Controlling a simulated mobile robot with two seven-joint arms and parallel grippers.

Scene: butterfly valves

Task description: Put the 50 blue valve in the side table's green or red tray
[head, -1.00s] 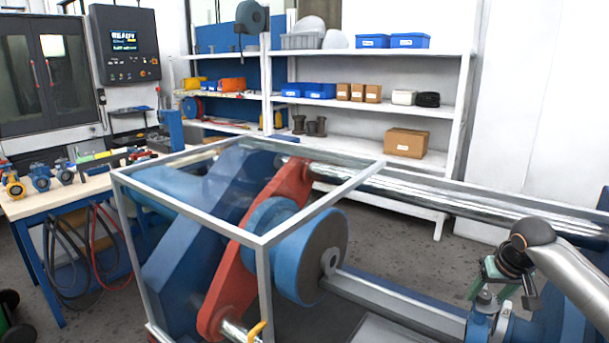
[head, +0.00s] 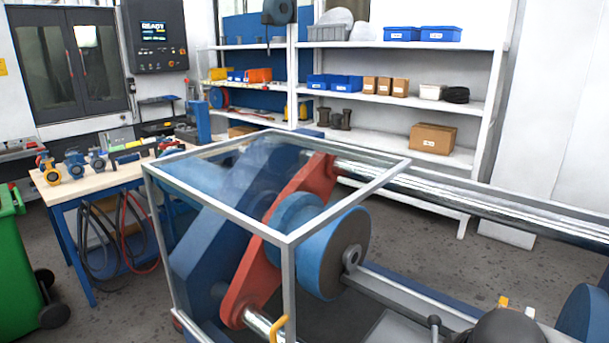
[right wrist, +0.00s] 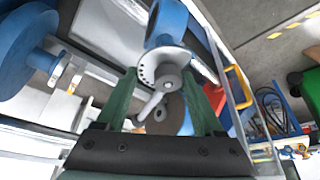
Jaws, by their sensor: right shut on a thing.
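My right gripper (right wrist: 158,80) shows in the right wrist view, its two green fingers closed around a blue valve (right wrist: 168,20). The valve has a round grey flange and a grey lever (right wrist: 150,106) that points back toward the palm. Its size marking is not readable. My left gripper is out of view. A wooden-topped table (head: 120,180) stands at the left with a yellow valve (head: 48,171) and blue valves (head: 75,163) on it. I cannot make out trays clearly.
A large machine with a glass-topped guard frame (head: 290,238) and a red arm (head: 275,240) fills the middle. A green wheeled bin (head: 18,255) stands at the left edge. White shelves (head: 400,95) line the back. Floor between the bin and machine is partly clear.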

